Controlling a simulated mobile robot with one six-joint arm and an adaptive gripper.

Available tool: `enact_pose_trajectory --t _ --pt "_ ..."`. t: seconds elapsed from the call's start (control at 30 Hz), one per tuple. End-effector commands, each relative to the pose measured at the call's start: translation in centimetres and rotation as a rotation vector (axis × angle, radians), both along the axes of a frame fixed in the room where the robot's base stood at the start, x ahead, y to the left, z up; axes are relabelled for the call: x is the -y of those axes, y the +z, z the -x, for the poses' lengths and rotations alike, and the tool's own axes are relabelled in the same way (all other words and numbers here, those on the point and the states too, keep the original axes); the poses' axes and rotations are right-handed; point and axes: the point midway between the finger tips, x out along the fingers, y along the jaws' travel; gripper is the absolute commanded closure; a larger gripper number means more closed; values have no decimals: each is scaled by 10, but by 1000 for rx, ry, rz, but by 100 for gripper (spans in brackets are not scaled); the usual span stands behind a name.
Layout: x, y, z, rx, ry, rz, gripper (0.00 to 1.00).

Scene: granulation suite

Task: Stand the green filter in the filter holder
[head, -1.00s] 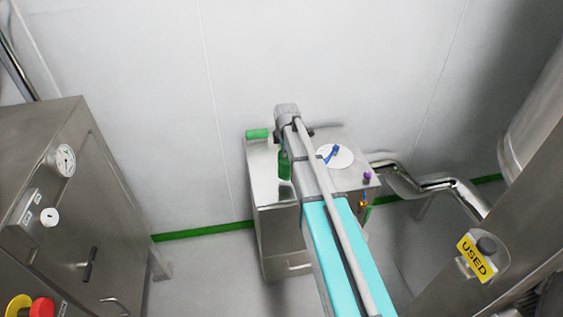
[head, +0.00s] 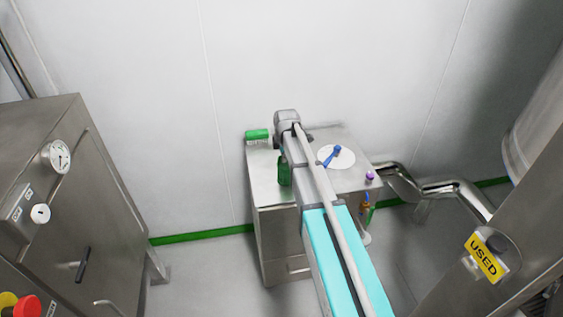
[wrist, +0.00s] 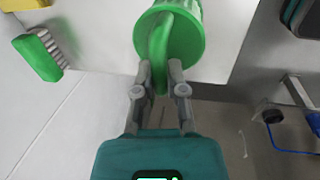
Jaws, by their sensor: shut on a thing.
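In the wrist view my gripper (wrist: 160,85) is shut on the green filter (wrist: 185,40) by its loop-shaped handle. The filter is a bright green round piece with a ribbed, paler side, above a pale surface. In the head view my gripper is hidden behind my arm. A dark green object (head: 285,172) shows there beside the arm, over the steel cabinet top; I cannot tell if it is the held filter. I cannot clearly make out the filter holder in either view.
A green brush with pale bristles (wrist: 42,53) lies left of the filter; it also shows in the head view (head: 258,135). On the steel cabinet (head: 264,185), a blue item (head: 329,158) lies on a white disc (head: 344,162), and a purple item (head: 370,177) stands near the right edge.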

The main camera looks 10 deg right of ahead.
Motion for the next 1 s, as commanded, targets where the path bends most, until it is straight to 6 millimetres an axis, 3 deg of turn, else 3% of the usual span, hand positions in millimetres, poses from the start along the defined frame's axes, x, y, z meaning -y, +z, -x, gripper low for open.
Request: enact_pose_trajectory --t 0.57,0.6,0.77,1.0 --pt "1 -7 0 0 -1 0 100" --pt "1 -7 0 0 -1 0 80" --pt "1 -6 0 0 -1 0 50" --pt "1 -6 0 0 -2 0 49"
